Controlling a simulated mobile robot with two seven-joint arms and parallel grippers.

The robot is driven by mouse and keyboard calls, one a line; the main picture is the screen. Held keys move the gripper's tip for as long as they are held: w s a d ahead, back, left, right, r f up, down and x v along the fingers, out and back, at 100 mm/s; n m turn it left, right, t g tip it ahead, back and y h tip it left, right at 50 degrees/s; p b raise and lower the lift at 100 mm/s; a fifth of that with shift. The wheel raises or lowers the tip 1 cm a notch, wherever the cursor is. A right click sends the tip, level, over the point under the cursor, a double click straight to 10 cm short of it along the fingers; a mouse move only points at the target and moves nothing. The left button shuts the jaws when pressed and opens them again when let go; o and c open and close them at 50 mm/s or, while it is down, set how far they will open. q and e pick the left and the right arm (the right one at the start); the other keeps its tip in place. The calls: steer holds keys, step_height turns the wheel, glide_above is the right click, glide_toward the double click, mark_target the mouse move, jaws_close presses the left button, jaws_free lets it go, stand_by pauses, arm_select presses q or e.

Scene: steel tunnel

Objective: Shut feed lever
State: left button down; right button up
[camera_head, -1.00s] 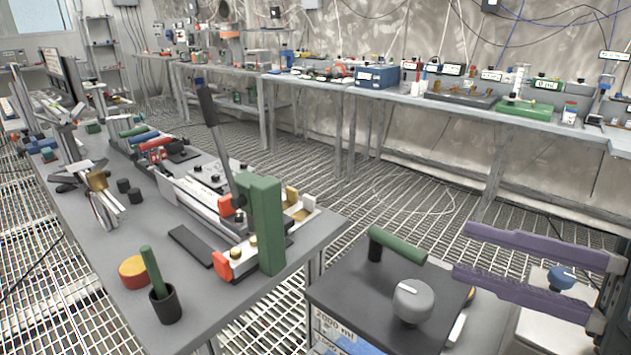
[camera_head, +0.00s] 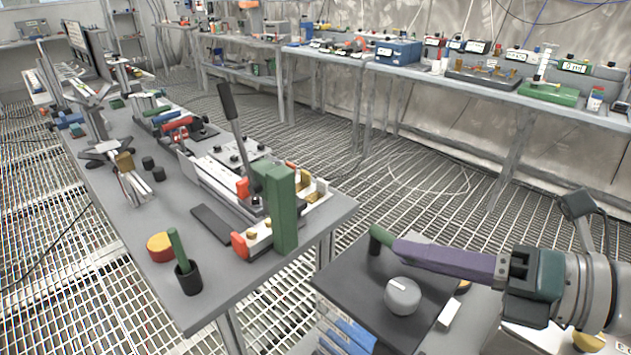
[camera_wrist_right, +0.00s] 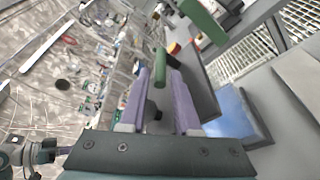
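A dark box (camera_head: 350,280) stands at the front right, with a green lever handle (camera_head: 380,238) and a grey round knob (camera_head: 402,296) on top. No label naming the feed lever can be read. My left gripper is out of view.
A grey bench (camera_head: 155,290) on the left carries a fixture with a black upright lever (camera_head: 233,125) and a green block (camera_head: 283,210). A black cup (camera_head: 188,278) holds a green rod. A long bench with a blue box (camera_head: 398,51) runs along the back. Grated floor lies between.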

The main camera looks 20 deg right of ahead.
steer(key=shift+x, duration=0.95)
jaws_close()
